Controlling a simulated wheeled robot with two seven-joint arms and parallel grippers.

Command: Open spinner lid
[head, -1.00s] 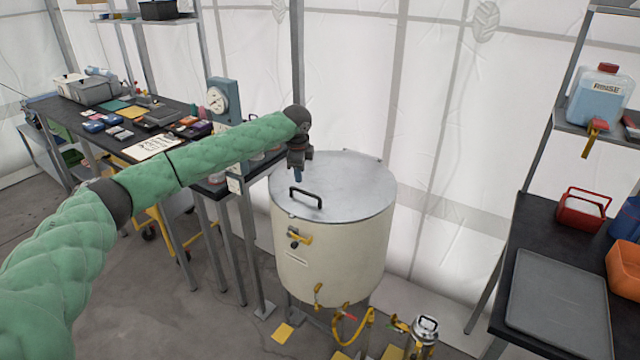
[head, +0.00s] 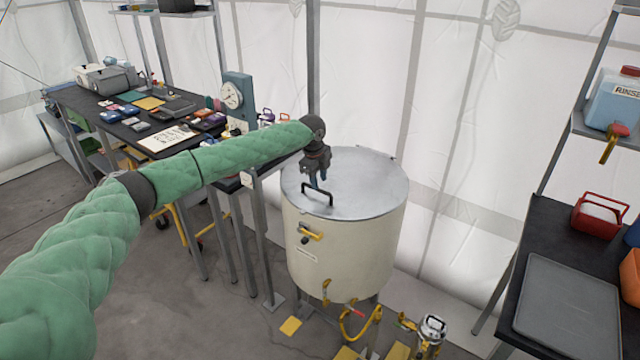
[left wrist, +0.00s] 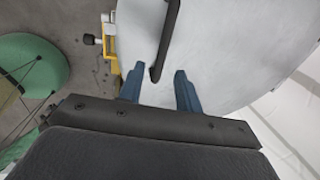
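The spinner is a cream drum (head: 345,245) with a flat grey metal lid (head: 365,180), which lies closed on top. A dark bar handle (head: 318,192) stands on the near left part of the lid. My left gripper (head: 318,182) is just above the lid at the handle. In the left wrist view its two blue fingers (left wrist: 160,92) are apart, and the handle's end (left wrist: 157,72) shows beyond and between the tips. I cannot tell whether they touch it. A yellow latch (head: 309,231) is on the drum's front; it also shows in the left wrist view (left wrist: 111,46). My right gripper is not in view.
A dark bench (head: 75,100) with several small items and a dial gauge (head: 232,95) stands left of the drum. A dark table with a grey tray (head: 565,305) stands at the right. Yellow pipe fittings (head: 350,325) are below the drum. White tent wall is behind.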

